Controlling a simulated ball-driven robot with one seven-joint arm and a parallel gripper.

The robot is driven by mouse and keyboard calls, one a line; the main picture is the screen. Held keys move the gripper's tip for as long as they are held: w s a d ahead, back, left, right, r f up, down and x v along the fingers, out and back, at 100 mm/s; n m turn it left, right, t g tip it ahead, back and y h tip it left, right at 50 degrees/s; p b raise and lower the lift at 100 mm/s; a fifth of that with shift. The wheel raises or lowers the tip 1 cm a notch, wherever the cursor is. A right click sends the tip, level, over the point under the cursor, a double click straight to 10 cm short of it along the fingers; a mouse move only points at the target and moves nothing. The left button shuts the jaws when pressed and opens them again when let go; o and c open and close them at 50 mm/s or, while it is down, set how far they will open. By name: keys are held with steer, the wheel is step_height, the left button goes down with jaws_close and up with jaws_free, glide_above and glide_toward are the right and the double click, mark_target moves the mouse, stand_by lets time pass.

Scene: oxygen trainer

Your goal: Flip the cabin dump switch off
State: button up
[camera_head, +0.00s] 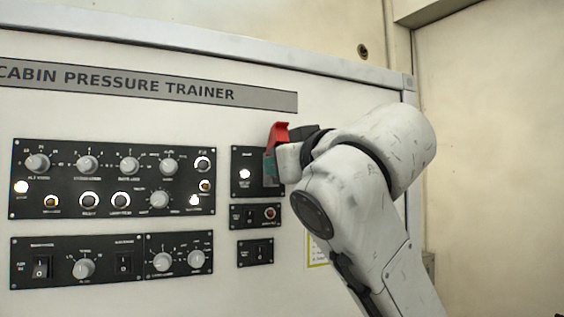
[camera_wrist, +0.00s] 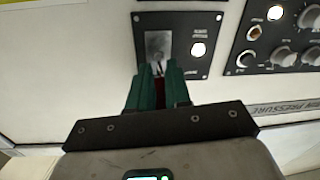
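The small black panel with the switch (camera_head: 241,163) is right of the large black control panel in the head view. It also shows upside down in the wrist view (camera_wrist: 185,24). A grey metal plate (camera_wrist: 158,43) on it carries a small silver toggle switch (camera_wrist: 157,68). A raised red guard (camera_head: 281,130) stands out from this panel, and a bit of dark red shows between my fingers in the wrist view. My gripper (camera_wrist: 160,70) has its green fingertips close together at the toggle, with a narrow gap. Contact and the switch's position cannot be told.
The large knob panel (camera_head: 110,178) is close on the left.

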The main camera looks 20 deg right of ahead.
jaws_close()
steer(key=shift+f, duration=0.1)
